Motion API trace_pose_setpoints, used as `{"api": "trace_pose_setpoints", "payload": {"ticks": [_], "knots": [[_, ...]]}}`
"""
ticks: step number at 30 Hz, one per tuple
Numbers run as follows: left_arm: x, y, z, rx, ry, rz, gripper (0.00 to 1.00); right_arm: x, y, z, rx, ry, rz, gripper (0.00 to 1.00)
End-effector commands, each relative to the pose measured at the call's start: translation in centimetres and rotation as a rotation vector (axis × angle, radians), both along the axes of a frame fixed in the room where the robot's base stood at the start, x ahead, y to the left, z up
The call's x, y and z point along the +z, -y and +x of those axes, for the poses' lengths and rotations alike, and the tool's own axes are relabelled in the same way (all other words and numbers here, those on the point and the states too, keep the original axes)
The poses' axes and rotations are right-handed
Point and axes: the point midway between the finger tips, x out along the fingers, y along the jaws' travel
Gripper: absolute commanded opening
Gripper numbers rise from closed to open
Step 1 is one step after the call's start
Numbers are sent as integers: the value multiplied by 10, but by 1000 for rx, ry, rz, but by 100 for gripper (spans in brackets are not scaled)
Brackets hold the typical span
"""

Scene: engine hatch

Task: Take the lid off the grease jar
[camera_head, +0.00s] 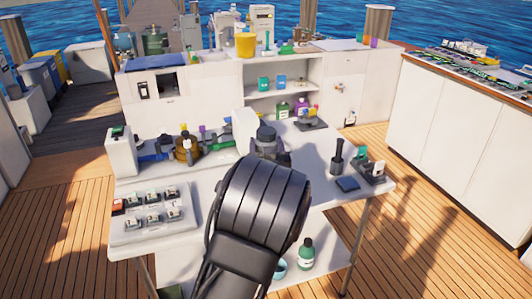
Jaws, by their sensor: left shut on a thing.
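My left arm comes in from the bottom and reaches over the white worktable (215,195). My left gripper (268,148) is at the middle of this table, largely hidden behind my own dark arm. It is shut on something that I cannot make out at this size. A white object (243,128) stands just left of the gripper; I cannot tell whether they touch. I cannot pick out the grease jar or its lid with certainty. My right gripper is not in view.
A tray of small parts (152,213) lies at the table's front left. A brown round container (187,149) stands behind it. A black upright tool (337,157) and a dark flat pad (347,184) are at the right. A white shelf unit (215,108) stands behind.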

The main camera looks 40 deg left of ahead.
Motion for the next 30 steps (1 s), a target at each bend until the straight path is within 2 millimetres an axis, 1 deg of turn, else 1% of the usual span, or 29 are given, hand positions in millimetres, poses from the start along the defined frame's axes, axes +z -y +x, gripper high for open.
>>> {"api": "trace_pose_setpoints", "payload": {"ticks": [16,17,30], "knots": [[2,0,0,1,2,2,2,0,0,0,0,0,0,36],[2,0,0,1,2,2,59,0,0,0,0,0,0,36],[2,0,0,1,2,2,23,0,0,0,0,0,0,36]]}}
